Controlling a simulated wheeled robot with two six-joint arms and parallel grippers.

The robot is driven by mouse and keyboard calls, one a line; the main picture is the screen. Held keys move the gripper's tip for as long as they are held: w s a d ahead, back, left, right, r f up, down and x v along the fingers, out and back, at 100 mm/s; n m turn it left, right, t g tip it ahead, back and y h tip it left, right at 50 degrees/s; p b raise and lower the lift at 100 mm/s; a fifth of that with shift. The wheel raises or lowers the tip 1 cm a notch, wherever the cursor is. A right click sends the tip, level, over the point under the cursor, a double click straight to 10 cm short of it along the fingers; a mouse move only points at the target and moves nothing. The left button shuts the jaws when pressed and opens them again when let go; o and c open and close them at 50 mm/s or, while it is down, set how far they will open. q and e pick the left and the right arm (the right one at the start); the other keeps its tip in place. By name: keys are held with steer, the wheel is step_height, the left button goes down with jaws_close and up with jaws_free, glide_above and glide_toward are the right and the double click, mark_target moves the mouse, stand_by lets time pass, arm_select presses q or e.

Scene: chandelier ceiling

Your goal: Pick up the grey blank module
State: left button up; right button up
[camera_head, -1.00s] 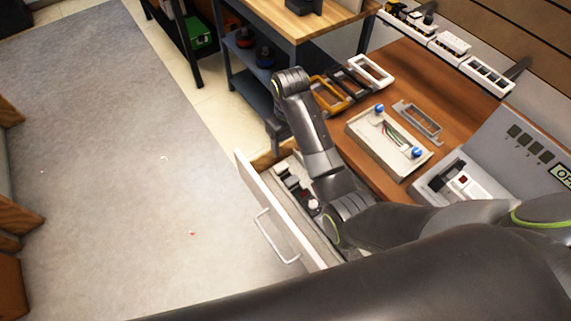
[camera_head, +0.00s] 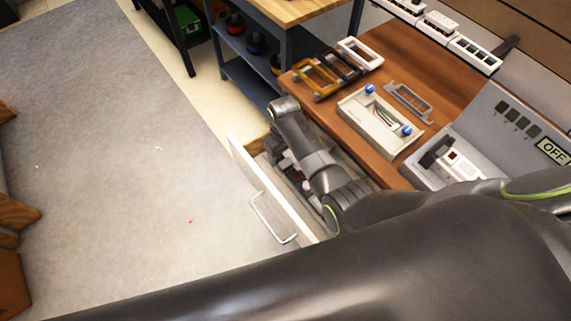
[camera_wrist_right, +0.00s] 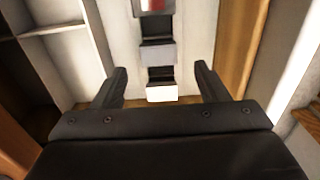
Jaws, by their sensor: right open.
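The open drawer (camera_head: 240,160) holds a row of small modules, mostly hidden by my right arm in the head view. In the right wrist view the row runs away from me. A plain light-grey block face (camera_wrist_right: 158,54) lies in the middle. A white block face (camera_wrist_right: 161,94) is nearer, with dark parts between. I cannot tell surely which is the grey blank module. My right gripper (camera_wrist_right: 160,70) is open, its two fingers on either side of the row, with nothing held. In the head view it reaches down into the drawer. My left gripper is not in view.
A module with red and white (camera_wrist_right: 153,6) is at the far end of the row. Drawer walls and a wooden side (camera_wrist_right: 240,45) flank the gripper. On the bench are a wiring box (camera_head: 380,122), frames (camera_head: 315,76) and a grey panel (camera_head: 500,135).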

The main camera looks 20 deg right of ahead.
mark_target(286, 163)
steer(key=shift+s+d+f, duration=0.1)
steer(key=shift+s+f, duration=0.05)
steer(key=shift+f, duration=0.8)
steer(key=shift+s+d+f, duration=0.1)
steer(key=shift+f, duration=0.85)
steer(key=c, duration=1.1)
steer(key=shift+o, duration=0.2)
step_height(286, 163, up, 10)
steer(key=shift+p, duration=0.35)
